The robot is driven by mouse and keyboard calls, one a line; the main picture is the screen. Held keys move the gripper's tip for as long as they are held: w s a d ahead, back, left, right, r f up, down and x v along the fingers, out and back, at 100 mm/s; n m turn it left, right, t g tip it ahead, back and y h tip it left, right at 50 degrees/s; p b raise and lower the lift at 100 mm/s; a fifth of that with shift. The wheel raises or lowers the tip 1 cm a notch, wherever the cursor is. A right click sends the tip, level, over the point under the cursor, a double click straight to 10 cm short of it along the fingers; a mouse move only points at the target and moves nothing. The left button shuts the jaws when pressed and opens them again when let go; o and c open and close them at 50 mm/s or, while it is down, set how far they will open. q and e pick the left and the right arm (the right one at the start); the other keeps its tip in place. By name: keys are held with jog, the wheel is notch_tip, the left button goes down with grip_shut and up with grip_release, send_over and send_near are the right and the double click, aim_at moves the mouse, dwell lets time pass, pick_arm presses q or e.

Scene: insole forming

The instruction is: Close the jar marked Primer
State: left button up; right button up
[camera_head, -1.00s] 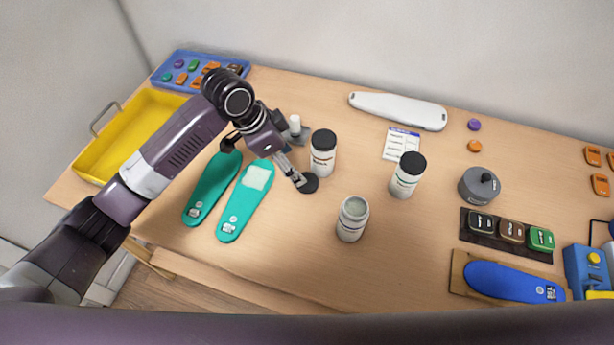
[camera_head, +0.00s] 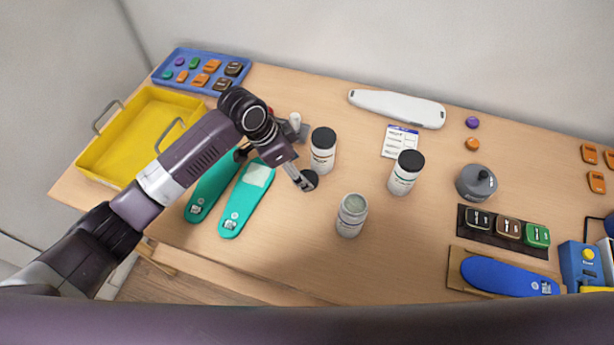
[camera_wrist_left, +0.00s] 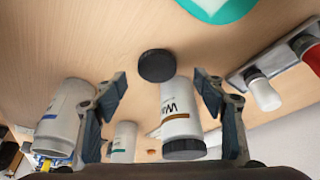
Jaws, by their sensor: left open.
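An open white jar (camera_head: 352,215) without a lid stands at the middle of the table. Its label is too small to read, so I cannot confirm that it is Primer. A loose black lid (camera_head: 310,179) lies flat on the table, left of and behind it. My left gripper (camera_head: 303,180) is over the lid, pointing down. In the left wrist view the lid (camera_wrist_left: 156,66) lies beyond the gap between the spread, empty fingers (camera_wrist_left: 160,95). Two jars with black lids stand behind, a left one (camera_head: 323,155) and a right one (camera_head: 403,178). My right gripper is not in view.
Two teal insoles (camera_head: 243,205) lie left of the lid. A yellow tray (camera_head: 95,150) and a blue tray (camera_head: 160,78) are further left. A grey container (camera_head: 476,186), stamps (camera_head: 507,229) and a blue insole (camera_head: 500,278) stand or lie at the right. The table front is clear.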

aim_at(304, 175)
pick_arm(q)
jog(key=shift+s+p+x, duration=0.1)
jog(key=shift+p+x, duration=0.1)
jog(key=shift+x, duration=0.7)
jog(key=shift+s+p+x, duration=0.15)
jog(key=shift+x, duration=0.75)
jog(key=shift+d, duration=0.1)
jog(key=c, duration=0.8)
